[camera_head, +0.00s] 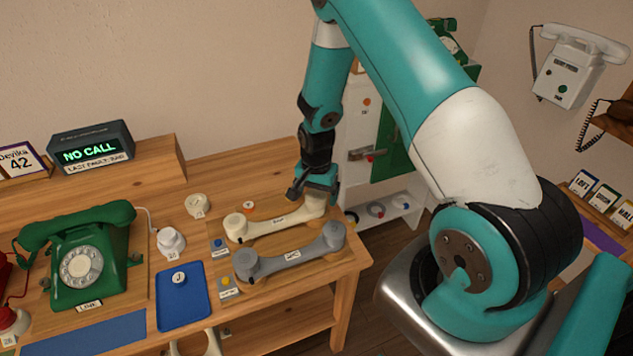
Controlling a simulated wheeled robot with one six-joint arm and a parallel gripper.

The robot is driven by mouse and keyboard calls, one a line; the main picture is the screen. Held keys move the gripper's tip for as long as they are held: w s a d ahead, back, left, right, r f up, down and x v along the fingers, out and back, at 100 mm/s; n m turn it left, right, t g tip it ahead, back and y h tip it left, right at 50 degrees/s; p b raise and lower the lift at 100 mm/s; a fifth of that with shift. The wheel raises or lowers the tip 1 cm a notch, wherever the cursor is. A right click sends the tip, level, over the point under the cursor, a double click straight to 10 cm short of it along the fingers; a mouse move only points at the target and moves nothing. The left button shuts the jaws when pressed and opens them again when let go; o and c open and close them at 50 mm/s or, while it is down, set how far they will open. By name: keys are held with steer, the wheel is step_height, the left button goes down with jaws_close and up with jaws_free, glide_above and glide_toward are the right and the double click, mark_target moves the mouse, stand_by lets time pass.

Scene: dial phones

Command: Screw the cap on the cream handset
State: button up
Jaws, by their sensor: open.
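The cream handset (273,226) lies on the wooden table, with one round end at the left and the other at the right. My gripper (316,192) is open and points down at the handset's right end, partly covering it. I cannot tell whether the fingers touch it. A small cream round piece (198,205) lies on the table to the left of the handset. A white round piece marked J (178,277) is on a blue tray (169,312). I cannot tell which of these, if either, is the cap.
A grey handset (290,252) lies just in front of the cream one. A green dial phone (84,262), a white knob-like part (171,241) and a NO CALL display (90,150) are to the left. A white wall phone (574,68) hangs at the right.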

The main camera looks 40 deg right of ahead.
step_height(320, 180, up, 17)
steer(key=b, duration=0.2)
steer(key=shift+r, duration=0.15)
steer(key=shift+c, duration=0.5)
